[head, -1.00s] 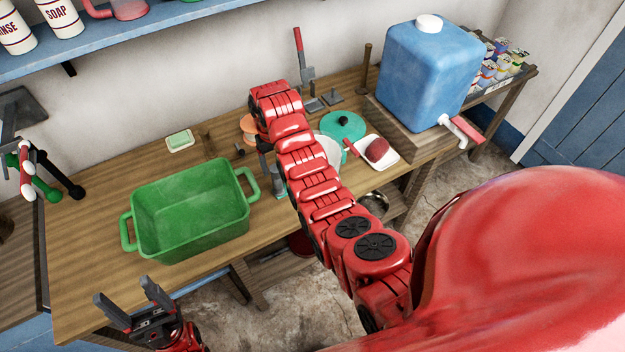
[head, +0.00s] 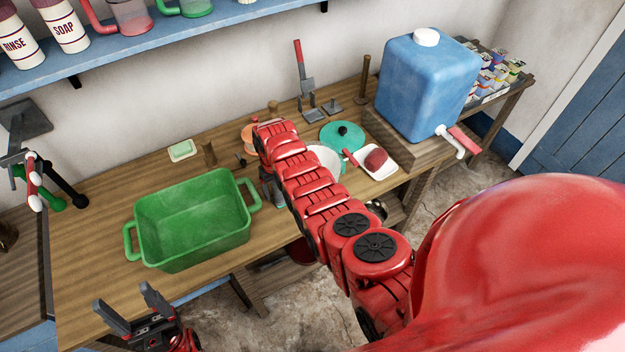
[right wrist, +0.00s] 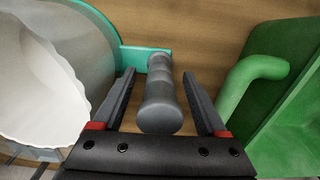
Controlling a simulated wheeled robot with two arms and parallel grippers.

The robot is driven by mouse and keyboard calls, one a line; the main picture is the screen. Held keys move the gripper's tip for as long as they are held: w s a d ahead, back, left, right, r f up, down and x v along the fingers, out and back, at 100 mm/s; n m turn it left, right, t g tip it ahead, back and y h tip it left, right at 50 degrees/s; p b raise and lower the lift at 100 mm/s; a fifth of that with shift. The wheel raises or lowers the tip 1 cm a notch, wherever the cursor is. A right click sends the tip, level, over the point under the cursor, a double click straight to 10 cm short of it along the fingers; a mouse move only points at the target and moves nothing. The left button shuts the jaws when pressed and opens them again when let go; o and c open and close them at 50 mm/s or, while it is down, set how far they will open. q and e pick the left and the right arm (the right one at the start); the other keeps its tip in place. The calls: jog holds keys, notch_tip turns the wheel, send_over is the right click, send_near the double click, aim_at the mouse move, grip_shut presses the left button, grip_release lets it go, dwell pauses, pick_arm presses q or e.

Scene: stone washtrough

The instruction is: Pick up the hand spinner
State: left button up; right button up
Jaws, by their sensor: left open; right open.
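The hand spinner seems to be the clear drum with a white inside (head: 325,158), standing on the bench behind my right arm and partly hidden by it. In the right wrist view its drum (right wrist: 70,60) is at left, and a teal bracket (right wrist: 135,58) reaches from it to an upright grey grip (right wrist: 160,95). My right gripper (right wrist: 158,73) is open, with its fingers on either side of the grip; I cannot tell whether they touch it. My left gripper (head: 122,310) is open and empty at the bench's front left edge.
A green tub (head: 192,220) stands just left of the grip. A teal lid (head: 342,135), a white dish (head: 378,160) with a red brush, and a blue water tank (head: 425,80) stand to the right. A soap dish (head: 181,150) lies behind the tub.

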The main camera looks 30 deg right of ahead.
grip_shut()
dwell(0.4)
dwell(1.1)
